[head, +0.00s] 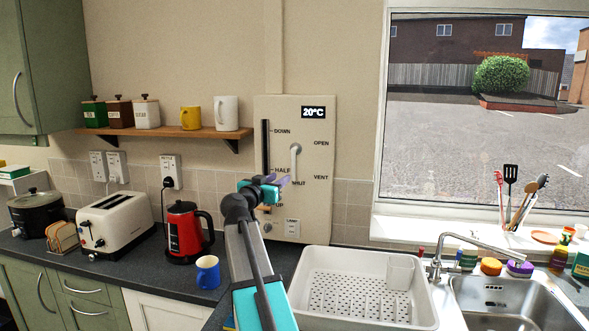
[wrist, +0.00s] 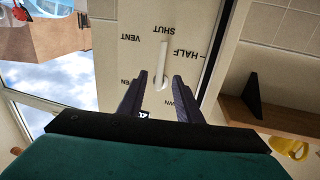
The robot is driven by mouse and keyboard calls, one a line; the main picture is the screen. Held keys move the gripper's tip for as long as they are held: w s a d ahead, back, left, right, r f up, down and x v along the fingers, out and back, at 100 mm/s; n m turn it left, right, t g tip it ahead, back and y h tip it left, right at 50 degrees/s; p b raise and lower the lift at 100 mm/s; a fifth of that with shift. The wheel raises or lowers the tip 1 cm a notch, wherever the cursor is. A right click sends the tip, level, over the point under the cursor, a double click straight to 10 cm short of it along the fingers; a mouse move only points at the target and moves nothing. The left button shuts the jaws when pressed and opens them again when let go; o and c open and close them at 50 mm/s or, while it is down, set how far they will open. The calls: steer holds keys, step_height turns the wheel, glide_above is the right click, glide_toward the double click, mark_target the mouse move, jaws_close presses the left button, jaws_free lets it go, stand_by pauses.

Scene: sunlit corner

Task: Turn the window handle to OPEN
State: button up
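The window handle (head: 296,158) is a white lever on a cream wall panel (head: 322,205) marked OPEN, VENT and SHUT. It hangs down from its round pivot and points at SHUT. In the wrist view, turned upside down, the handle (wrist: 163,62) also points at the word SHUT. My gripper (head: 284,181) is in front of the panel, just below the handle in the head view. In the wrist view my gripper (wrist: 160,75) is open and empty, with one dark finger on each side of the handle in the picture. I cannot tell the remaining depth gap.
Left of the handle, the panel has a dark vertical slot (head: 265,140) marked DOWN and HALF. A 20°C display (head: 314,112) is above and a lamp switch (head: 292,228) below. A shelf (head: 165,132) with mugs is left. A white dish rack (head: 312,258) stands below.

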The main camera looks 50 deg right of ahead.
mark_target(293, 167)
steer(key=shift+w, duration=0.1)
stand_by(0.3)
steer(key=shift+p+x, duration=2.7)
steer(key=shift+x, duration=4.1)
steer(key=shift+f, duration=0.1)
jaws_close()
